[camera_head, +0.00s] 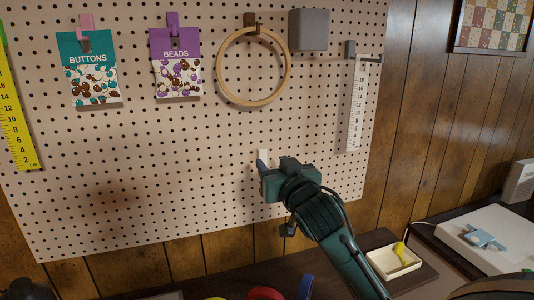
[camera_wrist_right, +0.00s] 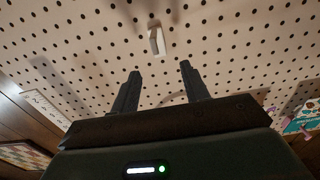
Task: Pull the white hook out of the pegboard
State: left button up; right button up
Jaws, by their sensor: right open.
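The white hook (camera_head: 263,156) is in the lower middle of the pegboard (camera_head: 150,160), partly hidden behind my right gripper in the head view. In the right wrist view the white hook (camera_wrist_right: 157,40) hangs from the board just beyond the fingertips, roughly centred between them. My right gripper (camera_head: 272,163) faces the board. In the right wrist view the right gripper (camera_wrist_right: 160,70) has its two dark fingers spread apart with nothing between them. My left gripper is not in view.
A buttons packet (camera_head: 93,75), a beads packet (camera_head: 176,70), a wooden hoop (camera_head: 222,78), a grey box (camera_head: 309,30) and a white ruler (camera_head: 356,105) hang above. A cream tray (camera_head: 381,268) sits on the table at lower right. The board around the hook is bare.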

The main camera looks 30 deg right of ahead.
aim_at(263, 152)
jog(key=p+x, duration=0.1)
jog(key=x, duration=0.5)
jog(key=shift+w, duration=0.35)
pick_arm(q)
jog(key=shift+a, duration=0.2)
pick_arm(e)
jog(key=shift+c, duration=0.4)
jog(key=c, duration=0.9)
jog(key=o, duration=0.3)
grip_shut()
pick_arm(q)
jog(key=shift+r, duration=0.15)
